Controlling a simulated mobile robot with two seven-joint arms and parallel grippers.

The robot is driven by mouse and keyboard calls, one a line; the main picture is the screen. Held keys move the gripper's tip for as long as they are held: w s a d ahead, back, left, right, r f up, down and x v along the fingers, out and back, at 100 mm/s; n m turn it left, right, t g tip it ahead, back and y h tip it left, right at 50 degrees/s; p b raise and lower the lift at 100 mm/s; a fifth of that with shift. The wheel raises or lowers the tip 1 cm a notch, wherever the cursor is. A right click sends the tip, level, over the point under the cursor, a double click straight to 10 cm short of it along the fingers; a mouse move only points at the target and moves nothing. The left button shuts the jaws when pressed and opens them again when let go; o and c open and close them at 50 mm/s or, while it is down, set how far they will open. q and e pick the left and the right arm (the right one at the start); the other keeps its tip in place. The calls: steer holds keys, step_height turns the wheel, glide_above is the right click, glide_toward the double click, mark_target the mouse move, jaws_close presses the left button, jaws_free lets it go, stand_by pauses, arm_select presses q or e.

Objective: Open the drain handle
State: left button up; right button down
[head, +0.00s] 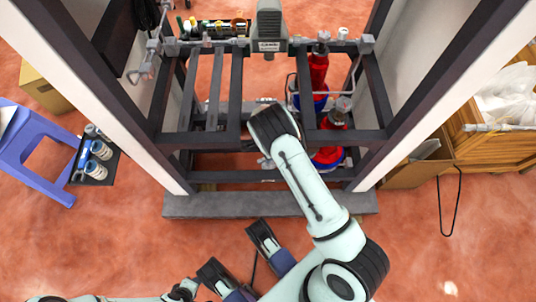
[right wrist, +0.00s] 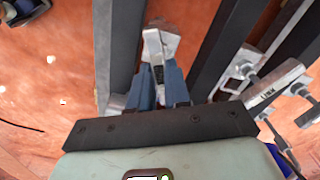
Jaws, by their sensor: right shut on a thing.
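In the right wrist view, my right gripper (right wrist: 158,80) has its blue fingers closed on a pale grey metal handle (right wrist: 160,44), likely the drain handle. The handle's end sticks out past the fingertips. In the head view my right arm reaches into the dark frame, and its wrist hides that gripper and most of the handle. My left gripper (head: 238,256) is at the bottom of the head view, in front of the frame, with its two fingers apart and nothing between them.
Dark bars of the frame (head: 235,90) surround my right wrist. Red bottles (head: 331,120) with metal fittings stand at its right. A grey valve body (head: 268,24) is at the back. A blue stool (head: 38,150) and a wooden cabinet (head: 495,115) flank the frame.

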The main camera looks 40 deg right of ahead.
steer(key=n, duration=0.6)
steer(key=shift+n, duration=0.3)
arm_select(q)
steer(key=shift+s+f, duration=0.15)
steer(key=shift+s, duration=0.05)
arm_select(e)
steer(key=n, duration=0.6)
steer(key=shift+n, duration=0.3)
steer(key=c, duration=1.1)
jaws_free()
arm_select(q)
steer(key=w+d+r+t+p, duration=0.1)
steer(key=w+r+p, duration=0.2)
steer(key=r, duration=0.3)
steer(key=shift+w+d+p, duration=0.2)
steer(key=shift+d+p, duration=0.15)
steer(key=shift+d, duration=0.05)
arm_select(e)
step_height(320, 180, up, 13)
steer(key=shift+r, duration=0.2)
